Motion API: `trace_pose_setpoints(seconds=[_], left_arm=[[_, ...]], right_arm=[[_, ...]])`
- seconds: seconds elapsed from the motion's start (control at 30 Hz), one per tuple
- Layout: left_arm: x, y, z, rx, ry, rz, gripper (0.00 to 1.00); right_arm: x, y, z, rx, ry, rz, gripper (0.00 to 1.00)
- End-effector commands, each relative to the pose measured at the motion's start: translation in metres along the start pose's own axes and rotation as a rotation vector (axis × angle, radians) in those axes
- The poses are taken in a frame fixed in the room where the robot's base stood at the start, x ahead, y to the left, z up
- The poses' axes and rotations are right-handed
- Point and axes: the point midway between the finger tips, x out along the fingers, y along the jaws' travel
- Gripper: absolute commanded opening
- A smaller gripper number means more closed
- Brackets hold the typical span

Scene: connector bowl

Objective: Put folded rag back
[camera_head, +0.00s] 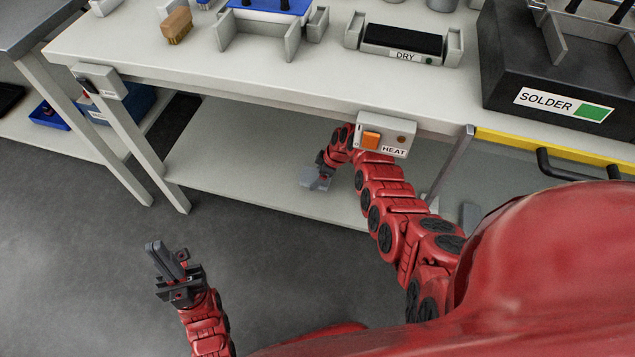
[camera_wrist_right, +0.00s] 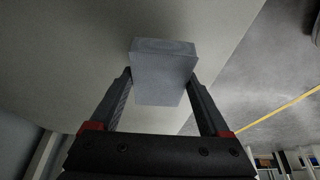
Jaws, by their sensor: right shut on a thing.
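The folded rag is a grey block-like bundle, seen in the head view (camera_head: 315,181) over the lower shelf (camera_head: 240,160) of the bench. In the right wrist view the rag (camera_wrist_right: 163,75) sits between both fingers, its far end sticking out past the tips. My right gripper (camera_wrist_right: 163,88) is shut on it; in the head view this gripper (camera_head: 322,168) is under the bench top, partly hidden by its own arm. I cannot tell if the rag touches the shelf. My left gripper (camera_head: 160,256) is over the floor at the lower left, with nothing visible in it; its finger gap is unclear.
The bench top (camera_head: 300,85) is above the shelf; a HEAT switch box (camera_head: 385,134) hangs on its front edge near my right arm. A DRY holder (camera_head: 403,40), a wooden brush (camera_head: 176,25) and a SOLDER box (camera_head: 560,75) stand on top. Open floor lies in front.

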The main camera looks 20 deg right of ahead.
Motion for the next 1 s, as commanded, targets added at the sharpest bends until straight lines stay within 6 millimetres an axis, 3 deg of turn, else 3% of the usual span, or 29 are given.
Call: trace_pose_setpoints(seconds=[0.13,0.4,0.8,0.83,0.93,1.0], left_arm=[[-0.004,0.000,0.001,0.000,0.000,0.000,0.00],[-0.024,0.001,0.004,0.000,0.000,0.000,0.00],[-0.027,0.001,0.005,0.000,0.000,0.000,0.00],[-0.026,0.001,0.004,0.000,0.000,0.000,0.00],[-0.025,0.001,0.004,0.000,0.000,0.000,0.00],[-0.025,0.001,0.004,0.000,0.000,0.000,0.00]], right_arm=[[0.004,0.002,0.000,0.001,-0.001,-0.001,0.28],[0.034,0.002,0.013,0.000,-0.002,0.000,0.28],[0.037,0.002,0.014,0.000,0.000,0.002,0.28],[0.037,0.002,0.014,0.000,0.000,0.002,0.82],[0.036,0.002,0.013,0.000,-0.001,0.001,1.00],[0.036,0.002,0.013,0.000,-0.001,0.000,1.00]])
